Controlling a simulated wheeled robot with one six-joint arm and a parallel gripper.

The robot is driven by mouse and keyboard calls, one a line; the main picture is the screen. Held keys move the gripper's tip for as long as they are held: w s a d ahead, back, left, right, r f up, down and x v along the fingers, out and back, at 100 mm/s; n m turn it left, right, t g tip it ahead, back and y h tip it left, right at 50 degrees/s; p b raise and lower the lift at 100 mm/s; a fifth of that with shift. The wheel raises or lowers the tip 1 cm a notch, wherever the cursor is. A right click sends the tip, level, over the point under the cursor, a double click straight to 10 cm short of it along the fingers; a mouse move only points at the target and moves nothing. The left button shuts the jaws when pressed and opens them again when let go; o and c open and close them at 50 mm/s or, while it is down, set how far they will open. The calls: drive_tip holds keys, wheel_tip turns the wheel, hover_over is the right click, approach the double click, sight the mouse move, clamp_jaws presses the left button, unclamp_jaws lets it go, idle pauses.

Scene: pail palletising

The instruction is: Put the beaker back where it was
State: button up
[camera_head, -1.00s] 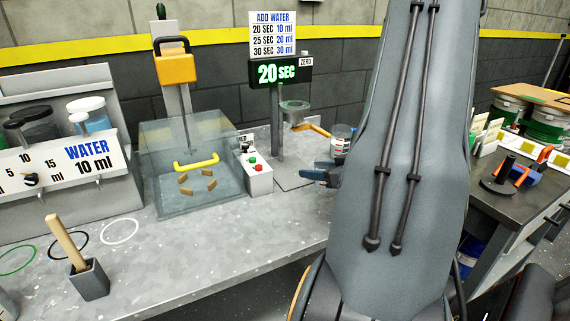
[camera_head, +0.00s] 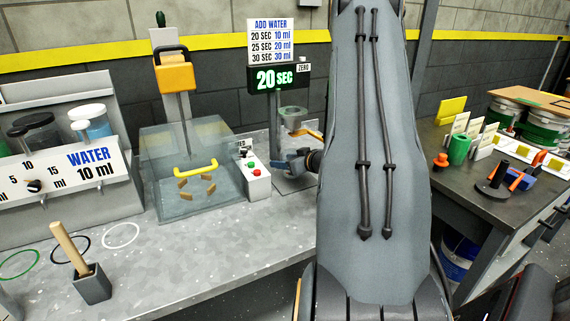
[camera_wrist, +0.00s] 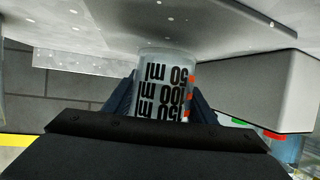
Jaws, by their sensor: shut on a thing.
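The beaker (camera_wrist: 166,85) is clear, with black 50, 100 and 150 ml lettering and red marks. In the wrist view it stands between the fingers of my gripper (camera_wrist: 163,100), which is shut on it. The wrist picture is inverted, and the beaker's base is at or close to the grey surface; I cannot tell if they touch. In the head view my gripper (camera_head: 296,162) is beside the timer stand, right of the button box (camera_head: 255,180).
A clear box (camera_head: 195,170) with a yellow handle stands left. White (camera_head: 121,235), black and green rings mark the counter, near a mallet holder (camera_head: 91,284). A dark bench (camera_head: 450,185) is right.

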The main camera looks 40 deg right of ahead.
drive_tip(key=shift+f, duration=0.65)
drive_tip(key=shift+f, duration=0.15)
drive_tip(key=o, duration=1.2)
drive_tip(key=shift+s+r, duration=0.2)
drive_tip(key=shift+r, duration=0.05)
drive_tip(key=b+v, duration=0.1)
drive_tip(key=v, duration=1)
drive_tip(key=shift+s, duration=0.3)
